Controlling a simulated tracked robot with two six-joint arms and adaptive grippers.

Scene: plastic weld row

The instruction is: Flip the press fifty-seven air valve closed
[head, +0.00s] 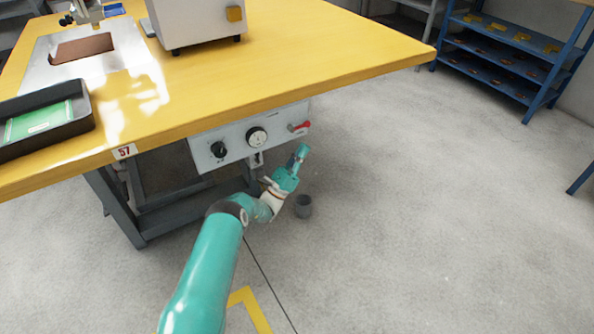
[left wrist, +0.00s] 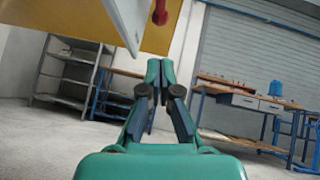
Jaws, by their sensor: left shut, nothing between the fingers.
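The air valve's red lever (head: 301,127) sits at the right end of the grey control panel (head: 233,140) under the yellow table marked 57 (head: 124,151). In the head view the lever points right and slightly up. My left gripper (head: 303,150) is just below the lever, shut and empty, with a visible gap between them. In the left wrist view the shut fingertips (left wrist: 160,66) meet, and the red lever (left wrist: 160,14) shows above them, beside the panel's edge (left wrist: 124,22). The lever's upper part is cut off there. My right gripper is not in view.
The panel also carries a black knob (head: 218,150) and a round gauge (head: 256,137). The yellow tabletop (head: 330,55) overhangs above. A blue rack (head: 505,55) is far right; the floor between is clear.

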